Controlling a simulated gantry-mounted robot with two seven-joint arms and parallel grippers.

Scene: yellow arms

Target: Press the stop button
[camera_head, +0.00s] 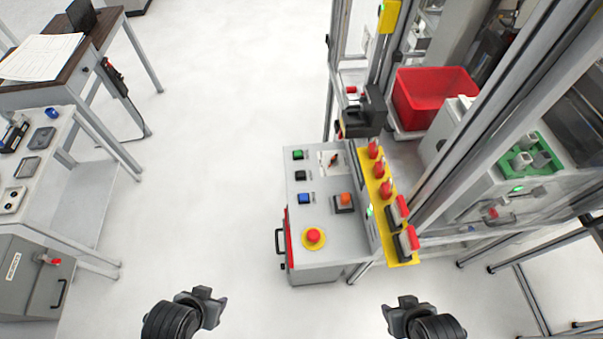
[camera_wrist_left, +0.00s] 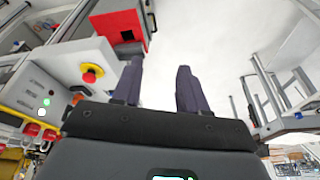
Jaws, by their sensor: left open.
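A control box (camera_head: 300,262) stands near the middle of the head view with a panel on top. A red mushroom-shaped stop button (camera_head: 314,235) sits on a yellow disc at its front. The button also shows at the upper left of the left wrist view (camera_wrist_left: 91,75). My left gripper (camera_head: 209,302) is low and left of the box, apart from it. In the left wrist view its two dark fingers (camera_wrist_left: 157,85) are apart with nothing between them. My right gripper (camera_head: 400,308) is low and right of the box, touching nothing; its jaw opening is unclear.
The panel also carries green (camera_head: 298,155), black (camera_head: 301,175), blue (camera_head: 305,198) and orange-red (camera_head: 345,199) controls. A yellow strip (camera_head: 378,190) with several red-topped parts runs along its right edge. A red bin (camera_head: 432,95) stands behind. A table (camera_head: 80,115) is at left. Floor between is clear.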

